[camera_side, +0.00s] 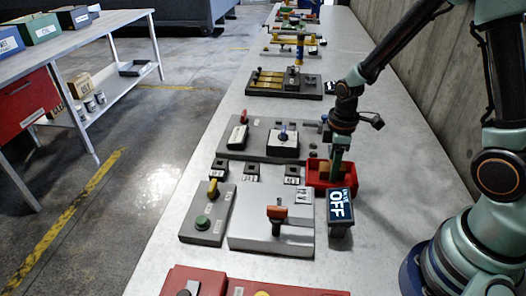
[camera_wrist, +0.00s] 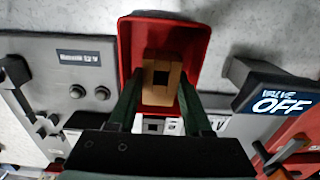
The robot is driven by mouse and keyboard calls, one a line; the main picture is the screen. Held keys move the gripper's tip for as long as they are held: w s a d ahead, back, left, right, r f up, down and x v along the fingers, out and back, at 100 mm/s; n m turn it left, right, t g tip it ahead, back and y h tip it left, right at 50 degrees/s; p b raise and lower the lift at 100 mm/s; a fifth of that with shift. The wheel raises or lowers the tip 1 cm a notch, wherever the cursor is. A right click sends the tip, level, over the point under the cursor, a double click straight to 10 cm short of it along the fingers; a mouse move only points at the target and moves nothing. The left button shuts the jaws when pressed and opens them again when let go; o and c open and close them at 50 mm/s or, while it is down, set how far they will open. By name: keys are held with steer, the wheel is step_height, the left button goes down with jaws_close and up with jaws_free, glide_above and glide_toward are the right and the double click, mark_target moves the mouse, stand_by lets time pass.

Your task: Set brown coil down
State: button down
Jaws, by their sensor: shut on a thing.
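The brown coil (camera_wrist: 161,80) is a squarish brown block with a dark square hole in its middle. In the wrist view it is between the two green fingers of my gripper (camera_wrist: 157,92), which is shut on it. The coil is within the outline of a red tray (camera_wrist: 163,23). In the side view my gripper (camera_side: 337,170) points down into the red tray (camera_side: 318,184), and the coil (camera_side: 325,169) shows only in part beside the fingers. I cannot tell whether the coil touches the tray floor.
A "VALVE OFF" display (camera_side: 341,206) stands just in front of the tray. A grey panel (camera_side: 262,138) with switches lies behind and left of it. A light plate with an orange-handled lever (camera_side: 277,213) is at front left. Bare bench lies to the right.

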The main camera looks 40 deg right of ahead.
steer(key=shift+f, duration=1.15)
steer(key=shift+f, duration=0.1)
steer(key=shift+c, duration=1.6)
jaws_free()
step_height(320, 180, up, 13)
steer(key=shift+f, duration=0.2)
steer(key=s+a+r+m+t, duration=0.2)
steer(key=r+m, duration=0.2)
steer(key=r, duration=0.1)
steer(key=s+a+r+m+t, duration=0.2)
steer(key=s+r+m+t, duration=0.1)
steer(key=r+m, duration=0.2)
steer(key=shift+s+r+t, duration=0.3)
steer(key=shift+s+r, duration=0.05)
steer(key=shift+r, duration=0.4)
